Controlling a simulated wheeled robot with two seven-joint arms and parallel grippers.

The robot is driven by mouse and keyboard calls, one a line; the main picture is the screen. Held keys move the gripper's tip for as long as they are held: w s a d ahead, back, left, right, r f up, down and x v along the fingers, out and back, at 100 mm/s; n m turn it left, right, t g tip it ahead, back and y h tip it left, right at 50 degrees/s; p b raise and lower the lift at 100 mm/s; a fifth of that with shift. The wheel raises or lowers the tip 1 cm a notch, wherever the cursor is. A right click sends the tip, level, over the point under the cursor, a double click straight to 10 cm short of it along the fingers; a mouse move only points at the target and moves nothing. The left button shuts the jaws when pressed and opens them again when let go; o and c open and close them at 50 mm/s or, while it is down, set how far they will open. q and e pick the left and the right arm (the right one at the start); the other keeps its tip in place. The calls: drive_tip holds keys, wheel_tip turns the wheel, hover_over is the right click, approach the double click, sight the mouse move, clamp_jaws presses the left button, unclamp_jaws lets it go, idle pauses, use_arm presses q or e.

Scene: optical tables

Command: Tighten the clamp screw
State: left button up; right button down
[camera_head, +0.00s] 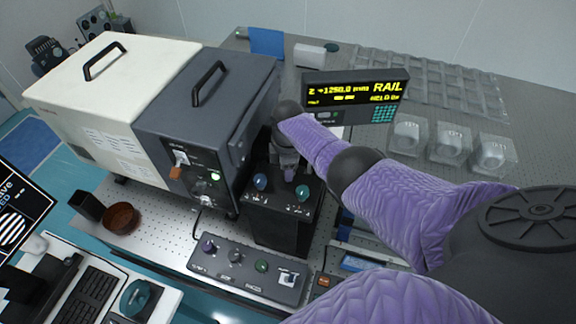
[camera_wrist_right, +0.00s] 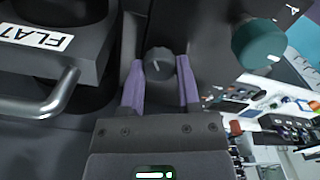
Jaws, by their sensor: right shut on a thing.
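The clamp screw, a dark grey knob with a pale mark (camera_wrist_right: 160,62), sits between the two purple fingers of my right gripper (camera_wrist_right: 160,72) in the right wrist view. The fingers are shut on its sides. In the head view my right gripper (camera_head: 288,168) points down at the black block (camera_head: 275,222) beside the dark grey housing, and the knob is hidden there. A teal knob (camera_wrist_right: 258,44) stands to the right in the wrist view, apart from the fingers. My left gripper is not in view.
In the head view, a RAIL display (camera_head: 355,95) stands behind, and a control box with knobs (camera_head: 248,270) lies in front.

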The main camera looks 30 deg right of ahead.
drive_tip(key=n, duration=0.5)
drive_tip(key=shift+n, duration=0.3)
drive_tip(key=n+b, duration=0.1)
drive_tip(key=n, duration=0.4)
drive_tip(key=shift+s, duration=0.1)
drive_tip(key=shift+r+n, duration=0.1)
drive_tip(key=shift+n, duration=0.3)
drive_tip(key=shift+c, duration=1.6)
unclamp_jaws()
wheel_tip(320, 180, up, 9)
drive_tip(key=shift+f+p, duration=0.1)
drive_tip(key=shift+p, duration=1)
drive_tip(key=shift+r, duration=0.5)
